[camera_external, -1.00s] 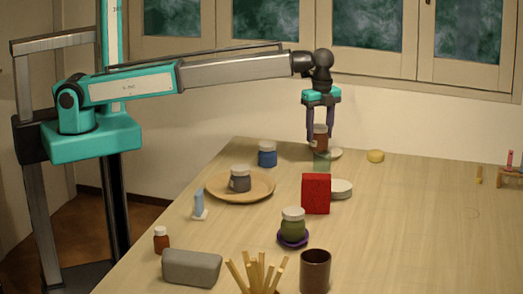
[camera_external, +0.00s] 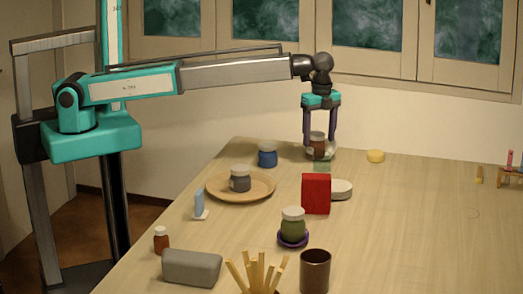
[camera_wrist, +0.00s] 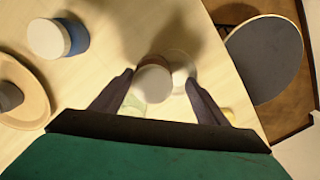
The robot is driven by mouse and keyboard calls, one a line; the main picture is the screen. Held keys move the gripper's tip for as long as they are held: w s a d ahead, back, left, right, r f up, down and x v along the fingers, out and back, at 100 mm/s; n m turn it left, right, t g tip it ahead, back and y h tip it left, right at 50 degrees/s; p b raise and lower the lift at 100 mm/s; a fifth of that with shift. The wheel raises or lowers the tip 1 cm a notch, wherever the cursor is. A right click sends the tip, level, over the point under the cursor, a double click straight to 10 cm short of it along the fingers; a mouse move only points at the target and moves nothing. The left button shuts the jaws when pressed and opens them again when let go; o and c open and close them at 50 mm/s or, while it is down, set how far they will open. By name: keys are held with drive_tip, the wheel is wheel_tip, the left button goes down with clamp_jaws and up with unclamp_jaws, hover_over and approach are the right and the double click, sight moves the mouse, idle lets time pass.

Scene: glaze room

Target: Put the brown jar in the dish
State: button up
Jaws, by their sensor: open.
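The brown jar (camera_external: 318,148) with a pale lid stands upright at the far edge of the table. The pale dish (camera_external: 333,154) is at its foot, and the jar appears to be in it. The contact at the base is too small to tell. My gripper (camera_external: 320,144) is open, pointing down, with one finger on each side of the jar. In the wrist view, the jar's lid (camera_wrist: 153,83) lies between the spread fingers, with gaps on both sides. The dish (camera_wrist: 180,66) shows partly behind it there.
A pale green square (camera_external: 321,165) lies just in front of the dish. A blue jar (camera_external: 267,155) is to the left, a yellow round thing (camera_external: 375,156) to the right. A red box (camera_external: 316,194) stands nearer the camera. The table's right side is mostly clear.

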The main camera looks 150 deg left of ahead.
drive_tip(key=shift+r, duration=0.15)
wheel_tip(320, 180, up, 12)
drive_tip(key=b, duration=0.3)
drive_tip(key=shift+w, duration=0.3)
idle(0.8)
